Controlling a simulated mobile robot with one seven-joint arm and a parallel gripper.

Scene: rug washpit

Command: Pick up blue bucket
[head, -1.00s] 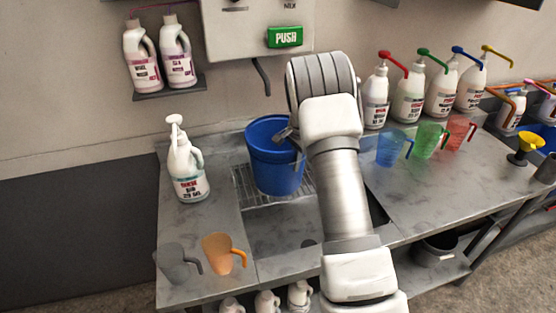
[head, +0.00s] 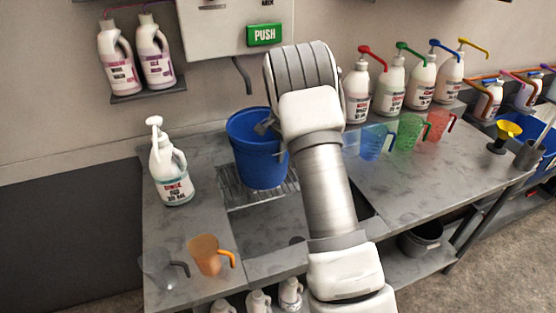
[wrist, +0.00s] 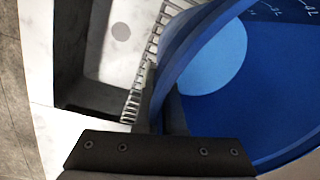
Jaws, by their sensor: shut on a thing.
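The blue bucket (head: 258,160) is upright over the wire rack (head: 235,195) of the sink, beneath the wall dispenser. My gripper (head: 268,126) is shut on the near right part of its rim. In the wrist view the bucket's blue wall (wrist: 215,35) fills the right side, with marks inside it and a light blue round patch at its bottom. My gripper (wrist: 160,100) has one finger on each side of the rim there. The bucket looks slightly above the rack; part of its right side is hidden by my arm.
A white pump bottle (head: 170,175) stands left of the bucket. An orange jug (head: 207,257) and a grey jug (head: 158,270) are at the front left. Blue, green and red jugs (head: 410,135) and several pump bottles (head: 391,85) stand to the right. The dispenser with a green PUSH button (head: 264,34) hangs above.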

